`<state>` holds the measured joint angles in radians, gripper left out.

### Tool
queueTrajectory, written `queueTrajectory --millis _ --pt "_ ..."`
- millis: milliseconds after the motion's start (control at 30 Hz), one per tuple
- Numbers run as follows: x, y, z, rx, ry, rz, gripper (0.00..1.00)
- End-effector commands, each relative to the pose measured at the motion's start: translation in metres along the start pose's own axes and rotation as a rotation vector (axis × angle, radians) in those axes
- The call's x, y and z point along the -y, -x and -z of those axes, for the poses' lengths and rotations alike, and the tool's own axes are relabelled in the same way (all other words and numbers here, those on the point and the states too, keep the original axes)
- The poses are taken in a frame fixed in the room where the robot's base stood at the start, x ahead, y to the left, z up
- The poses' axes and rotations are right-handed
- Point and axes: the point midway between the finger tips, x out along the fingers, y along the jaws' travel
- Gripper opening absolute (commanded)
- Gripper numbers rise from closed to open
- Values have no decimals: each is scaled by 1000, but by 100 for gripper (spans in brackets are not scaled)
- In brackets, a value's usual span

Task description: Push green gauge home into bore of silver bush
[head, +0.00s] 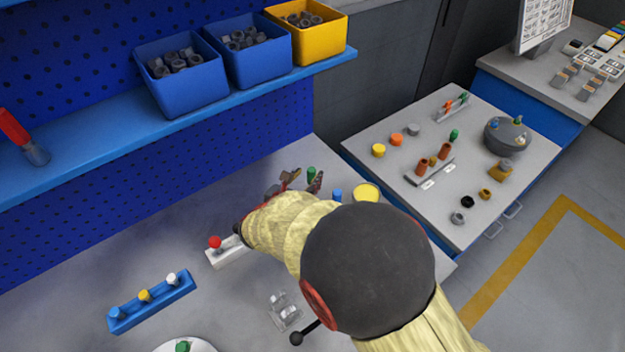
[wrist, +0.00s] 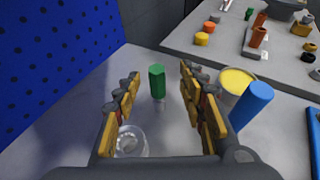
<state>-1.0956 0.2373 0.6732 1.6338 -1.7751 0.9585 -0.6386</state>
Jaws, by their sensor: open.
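A green gauge (head: 311,173) with a green grip stands near the far end of the bench. In the wrist view the green gauge (wrist: 157,82) is upright, with a short grey shank below its grip. My gripper (head: 299,183) is open, its fingers on either side of the gauge and apart from it, as the wrist view shows. A round, shiny silver or clear part (wrist: 130,142) lies by the left finger; I cannot tell if it is the silver bush. My arm hides much of the bench, and how the shank's lower end sits is unclear.
A blue cylinder (wrist: 252,103) and a yellow-topped can (wrist: 237,82) stand close to the right finger. A white block with a red knob (head: 215,243) and a blue rack (head: 152,301) are at left. A blue pegboard wall (head: 240,130) runs behind.

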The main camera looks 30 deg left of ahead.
Motion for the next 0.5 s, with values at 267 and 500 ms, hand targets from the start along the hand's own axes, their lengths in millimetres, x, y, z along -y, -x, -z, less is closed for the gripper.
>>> queueTrajectory --millis 267,500 --pt "-5 -31 4 -1 -1 2 41" --pt "-5 -53 2 -1 0 1 41"
